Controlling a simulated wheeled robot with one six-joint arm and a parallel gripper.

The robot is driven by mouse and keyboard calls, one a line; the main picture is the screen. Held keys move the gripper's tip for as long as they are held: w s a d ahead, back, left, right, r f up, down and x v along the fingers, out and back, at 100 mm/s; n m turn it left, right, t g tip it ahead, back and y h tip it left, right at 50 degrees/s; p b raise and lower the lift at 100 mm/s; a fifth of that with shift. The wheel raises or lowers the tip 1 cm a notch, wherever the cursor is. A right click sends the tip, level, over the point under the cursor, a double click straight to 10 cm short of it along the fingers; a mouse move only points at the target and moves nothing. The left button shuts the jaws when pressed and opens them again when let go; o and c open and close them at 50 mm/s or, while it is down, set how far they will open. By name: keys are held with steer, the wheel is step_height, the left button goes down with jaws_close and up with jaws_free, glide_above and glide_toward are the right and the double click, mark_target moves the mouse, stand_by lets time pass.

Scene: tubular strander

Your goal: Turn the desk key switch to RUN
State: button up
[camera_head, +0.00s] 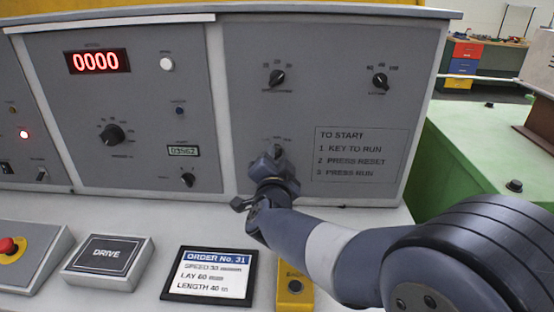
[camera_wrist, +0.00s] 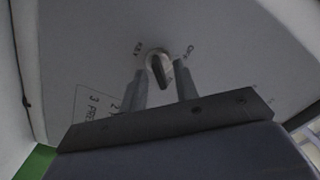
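The key switch (camera_head: 277,150) is on the lower part of the right grey desk panel, and my gripper partly covers it in the head view. In the wrist view the key switch (camera_wrist: 158,66) shows as a round metal collar with a dark key. My gripper (camera_head: 274,160) points at the panel just in front of the switch. In the wrist view the two fingers of my gripper (camera_wrist: 161,78) are apart, one on each side of the key, with gaps visible. Contact with the panel cannot be told.
A start-instruction label (camera_head: 361,154) is right of the switch. Two selector knobs (camera_head: 277,77) (camera_head: 380,81) are above. An order card (camera_head: 211,275), a DRIVE box (camera_head: 108,260), a yellow button box (camera_head: 294,289) and a red stop button (camera_head: 10,248) stand on the desk below.

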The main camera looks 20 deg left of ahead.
steer(key=v, duration=1)
steer(key=shift+s, duration=0.35)
steer(key=shift+d, duration=0.15)
steer(key=x, duration=1)
steer(key=shift+w, duration=0.25)
steer(key=shift+w+a+r, duration=0.1)
steer(key=shift+w+a, duration=0.1)
steer(key=shift+s, duration=0.1)
